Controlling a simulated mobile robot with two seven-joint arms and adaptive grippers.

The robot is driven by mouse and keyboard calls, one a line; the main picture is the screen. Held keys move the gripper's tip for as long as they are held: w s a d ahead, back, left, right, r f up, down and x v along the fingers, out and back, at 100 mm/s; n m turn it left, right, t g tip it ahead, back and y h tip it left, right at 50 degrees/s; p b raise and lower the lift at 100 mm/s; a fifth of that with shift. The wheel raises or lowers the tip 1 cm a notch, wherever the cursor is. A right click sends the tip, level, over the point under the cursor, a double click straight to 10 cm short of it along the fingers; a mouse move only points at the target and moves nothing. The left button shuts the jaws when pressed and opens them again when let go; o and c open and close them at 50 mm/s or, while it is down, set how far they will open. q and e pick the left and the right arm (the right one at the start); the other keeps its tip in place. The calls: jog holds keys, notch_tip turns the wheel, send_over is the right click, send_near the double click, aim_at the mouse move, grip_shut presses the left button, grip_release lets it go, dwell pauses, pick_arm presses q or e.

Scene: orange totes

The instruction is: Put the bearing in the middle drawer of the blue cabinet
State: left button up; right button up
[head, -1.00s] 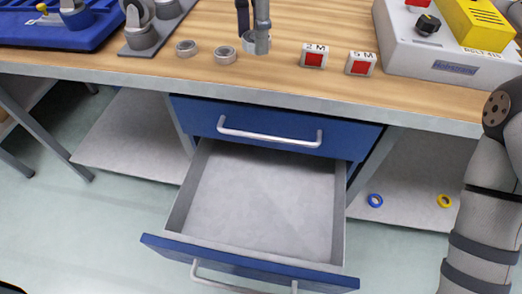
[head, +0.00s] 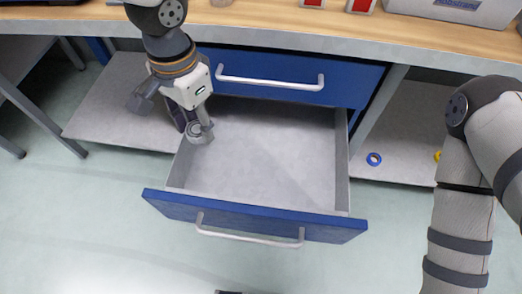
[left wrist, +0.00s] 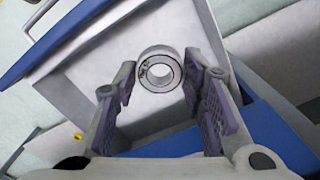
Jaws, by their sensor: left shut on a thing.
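The bearing, a grey metal ring (head: 200,138), is held between the fingertips of my left gripper (head: 195,126). In the left wrist view the bearing (left wrist: 142,72) sits at the tips of the two fingers (left wrist: 160,80), its hole facing the camera. The gripper points down over the left part of the open drawer (head: 270,150) of the blue cabinet. The drawer is pulled well out below a shut blue top drawer (head: 290,94), and its visible floor is bare. I cannot tell whether the bearing touches the drawer. My right gripper is not shown; only its arm shows at the right.
The wooden worktop (head: 270,14) runs above the cabinet, with red-faced blocks (head: 361,4) and a grey box (head: 450,10) on it. A blue ring (head: 374,159) lies on the right lower shelf (head: 400,130). The drawer's middle and right are clear.

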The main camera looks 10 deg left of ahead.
pick_arm(q)
jog(key=w+d+f+m+b, duration=0.3)
jog(key=w+f+m+b, duration=0.1)
jog(key=w+f+m, duration=0.3)
jog(key=b, duration=0.2)
send_over(232, 166)
jog(key=shift+m, duration=0.3)
notch_tip(232, 166, down, 14)
jog(key=shift+s+r, duration=0.1)
jog(key=shift+r, duration=0.15)
jog(key=shift+f+b, duration=0.6)
jog(key=shift+f, duration=1.8)
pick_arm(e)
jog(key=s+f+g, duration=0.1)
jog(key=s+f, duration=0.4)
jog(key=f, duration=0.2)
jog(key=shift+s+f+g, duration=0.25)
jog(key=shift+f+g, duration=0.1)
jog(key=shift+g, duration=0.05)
pick_arm(q)
jog(key=shift+f, duration=0.2)
jog(key=o, duration=1.2)
